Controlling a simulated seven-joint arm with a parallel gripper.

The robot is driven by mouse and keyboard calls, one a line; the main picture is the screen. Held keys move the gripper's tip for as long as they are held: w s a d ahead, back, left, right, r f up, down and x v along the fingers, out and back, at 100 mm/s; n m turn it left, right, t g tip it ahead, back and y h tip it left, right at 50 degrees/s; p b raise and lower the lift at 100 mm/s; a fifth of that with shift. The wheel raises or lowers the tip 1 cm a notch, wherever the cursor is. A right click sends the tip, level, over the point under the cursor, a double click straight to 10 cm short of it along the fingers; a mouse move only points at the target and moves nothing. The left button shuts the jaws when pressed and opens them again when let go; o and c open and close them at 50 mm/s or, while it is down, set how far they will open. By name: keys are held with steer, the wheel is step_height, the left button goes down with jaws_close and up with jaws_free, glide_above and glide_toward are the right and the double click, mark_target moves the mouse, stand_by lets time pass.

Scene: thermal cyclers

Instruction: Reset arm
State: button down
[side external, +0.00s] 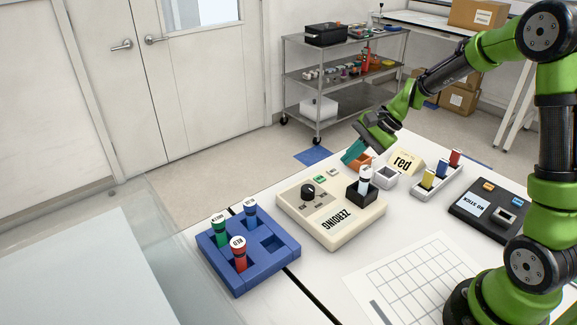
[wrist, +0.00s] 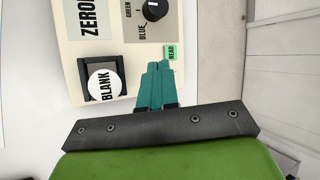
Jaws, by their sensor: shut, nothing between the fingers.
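My gripper (side external: 352,153) is shut and empty, with its teal fingertips together above the far side of the cream device (side external: 340,228). In the wrist view the shut fingers (wrist: 155,82) show beside the green READ button (wrist: 171,52). The device carries a black knob (side external: 308,191), a ZEROING label and a black holder (side external: 366,192). A white-capped vial (side external: 365,174) stands upright in the holder. Its cap reads BLANK (wrist: 106,82) in the wrist view. The fingertips look apart from the vial.
A blue rack (side external: 270,270) holds green, blue and red vials. A white rack (side external: 420,190) holds yellow, blue and red ones. A gridded sheet (side external: 415,278) lies in front.

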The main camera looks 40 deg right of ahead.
steer(key=s+a+r+n+t+h, duration=0.1)
steer(key=s+a+r+n, duration=0.3)
steer(key=s, duration=0.5)
steer(key=s+a+r+n+t+h, duration=0.1)
steer(key=s+a+r+n+h, duration=0.1)
steer(key=s+a+r+n, duration=0.3)
steer(key=s+r+n, duration=0.2)
steer(key=s+r, duration=0.2)
steer(key=s, duration=0.1)
